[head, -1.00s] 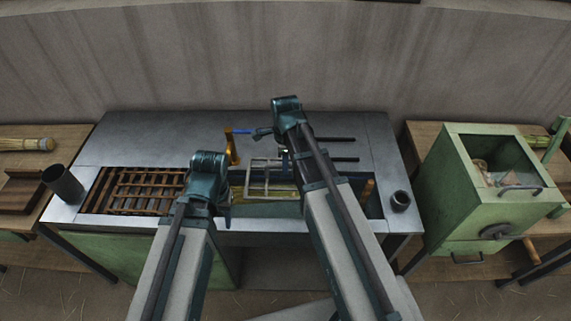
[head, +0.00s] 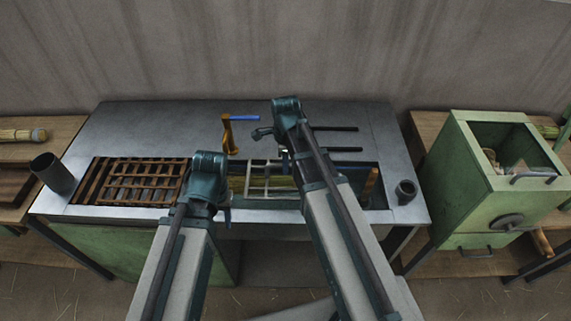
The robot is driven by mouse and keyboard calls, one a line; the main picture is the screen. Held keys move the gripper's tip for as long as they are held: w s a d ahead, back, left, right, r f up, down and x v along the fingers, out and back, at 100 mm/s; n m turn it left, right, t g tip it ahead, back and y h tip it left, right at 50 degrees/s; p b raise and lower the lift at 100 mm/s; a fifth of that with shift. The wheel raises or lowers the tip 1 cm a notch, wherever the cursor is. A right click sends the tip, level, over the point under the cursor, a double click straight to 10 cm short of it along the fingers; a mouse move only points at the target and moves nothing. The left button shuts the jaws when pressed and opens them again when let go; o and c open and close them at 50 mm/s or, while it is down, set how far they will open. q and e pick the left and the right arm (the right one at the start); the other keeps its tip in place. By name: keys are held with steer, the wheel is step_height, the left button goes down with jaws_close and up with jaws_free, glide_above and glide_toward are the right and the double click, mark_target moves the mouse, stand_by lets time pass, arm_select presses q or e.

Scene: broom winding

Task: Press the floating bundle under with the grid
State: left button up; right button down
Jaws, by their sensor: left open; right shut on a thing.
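The pale metal grid (head: 262,176) sits over the sunken basin in the middle of the metal bench. The yellowish bundle (head: 238,184) shows beside and beneath the grid, partly covered by it and by my arms. My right gripper (head: 284,155) is at the grid's upper right and is shut on it; the contact is mostly hidden behind my arm. My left gripper (head: 226,212) is open and empty, pointing down at the front left edge of the basin, left of the grid.
A brown slatted rack (head: 130,182) fills the left opening of the bench (head: 165,125). A tap with a blue lever (head: 229,130) stands behind the basin. Dark cups stand at the left (head: 52,174) and right (head: 405,192). A green box (head: 480,200) is farther right.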

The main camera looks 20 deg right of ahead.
mark_target(286, 177)
steer(key=shift+f+b, duration=4.1)
steer(key=shift+f, duration=0.25)
jaws_free()
steer(key=shift+r, duration=0.15)
step_height(286, 177, up, 14)
steer(key=p, duration=1.4)
